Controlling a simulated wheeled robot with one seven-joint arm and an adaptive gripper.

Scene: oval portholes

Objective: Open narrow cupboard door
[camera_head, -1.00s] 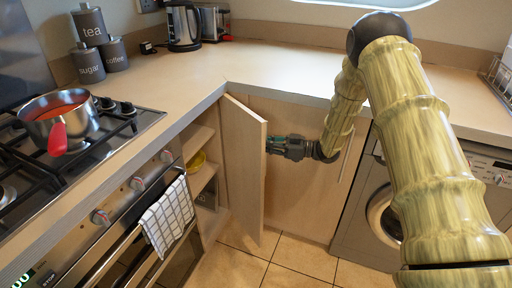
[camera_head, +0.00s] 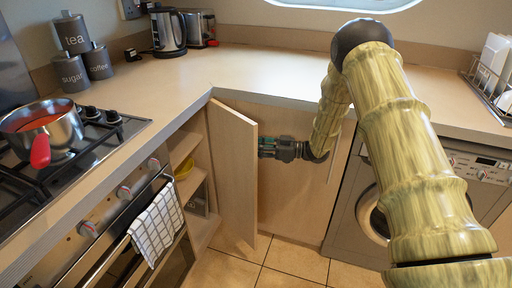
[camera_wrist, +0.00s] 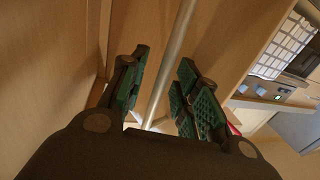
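The narrow cupboard door (camera_head: 233,175), pale wood, stands ajar at the inner corner of the counter, with shelves showing on its left. My gripper (camera_head: 268,147) is on the door's right, outer side, with its fingertips close to that face and partly hidden by the door's edge. In the wrist view, a slim metal bar handle (camera_wrist: 174,62) runs between the two green-padded fingers of my gripper (camera_wrist: 163,95). The fingers are apart, with visible gaps beside the bar. In the head view the handle is hidden behind the door.
The oven front (camera_head: 105,230) with a hanging checked towel (camera_head: 157,224) stands left of the open cupboard. A yellow bowl (camera_head: 184,169) is on a shelf. A washing machine (camera_head: 350,225) is on the right. A red-handled pan (camera_head: 42,130) sits on the hob. Tiled floor (camera_head: 262,262) below is clear.

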